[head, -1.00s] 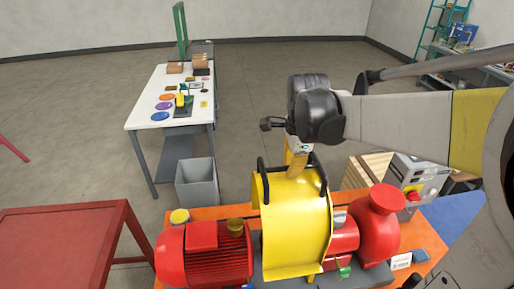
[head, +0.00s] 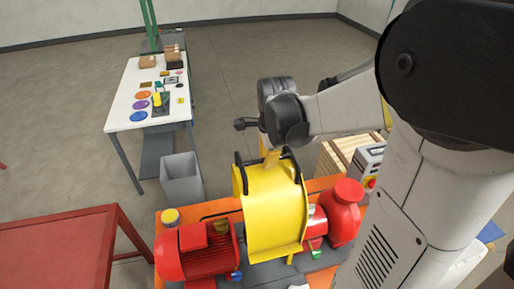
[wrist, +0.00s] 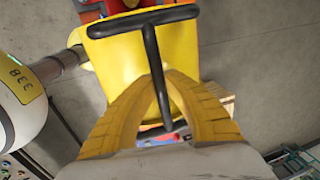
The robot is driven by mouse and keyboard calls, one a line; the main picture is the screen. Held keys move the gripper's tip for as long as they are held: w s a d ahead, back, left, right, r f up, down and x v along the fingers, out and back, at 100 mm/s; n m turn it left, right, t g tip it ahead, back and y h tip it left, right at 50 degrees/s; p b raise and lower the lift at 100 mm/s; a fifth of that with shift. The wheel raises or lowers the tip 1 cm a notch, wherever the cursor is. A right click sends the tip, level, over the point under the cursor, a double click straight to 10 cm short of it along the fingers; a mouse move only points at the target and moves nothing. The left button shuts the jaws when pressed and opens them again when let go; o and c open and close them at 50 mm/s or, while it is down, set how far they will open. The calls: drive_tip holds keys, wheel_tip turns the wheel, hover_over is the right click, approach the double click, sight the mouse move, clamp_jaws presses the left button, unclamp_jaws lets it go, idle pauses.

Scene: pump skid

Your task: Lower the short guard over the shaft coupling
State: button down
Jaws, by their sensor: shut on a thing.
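The yellow curved short guard (head: 272,215) has black handles on its top. In the head view it stands in front of the gap between the red motor (head: 195,255) and the red pump (head: 343,215). The shaft coupling is hidden behind it. My gripper (head: 271,160) is above the guard, shut on its black handle. In the wrist view the yellow fingers (wrist: 160,100) close on both sides of the handle's black bar (wrist: 157,70), with the guard (wrist: 125,55) beyond. I cannot tell how high the guard is above the coupling.
The motor and pump sit on an orange skid (head: 225,207). A red table (head: 60,250) is at the left, a grey bin (head: 181,180) behind the skid. A white table (head: 135,125) with small parts stands farther back. A wooden crate (head: 340,155) is behind the pump.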

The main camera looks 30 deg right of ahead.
wheel_tip(320, 180, down, 26)
drive_tip(key=b, duration=2)
drive_tip(key=shift+f+b, duration=0.55)
drive_tip(key=shift+b, duration=0.25)
drive_tip(key=c, duration=1.5)
unclamp_jaws()
drive_tip(key=shift+s, duration=0.1)
drive_tip(key=shift+o, duration=0.2)
